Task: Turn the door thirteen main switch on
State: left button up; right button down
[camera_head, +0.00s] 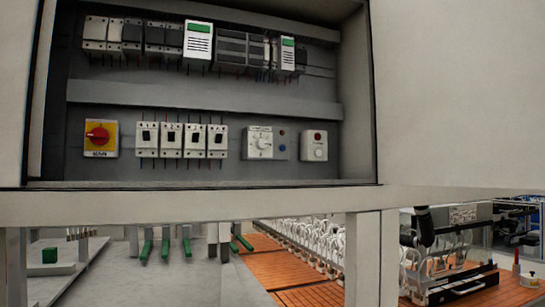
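A rotary main switch (99,136) with a red knob on a yellow plate sits at the lower left inside an open grey electrical cabinet (200,96). The red handle looks roughly horizontal. The label below the knob is too small to read, and I see no door number. Neither of my grippers is in view.
Right of the switch are several white breakers (182,140) with dark toggles, a dial unit (263,143) and a small box with a red button (314,146). The cabinet's bottom frame (200,206) crosses below. Behind it are green-handled parts (146,250) and an orange slatted surface (300,290).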

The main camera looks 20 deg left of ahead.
aim_at(98, 135)
jog(key=u, duration=1.45)
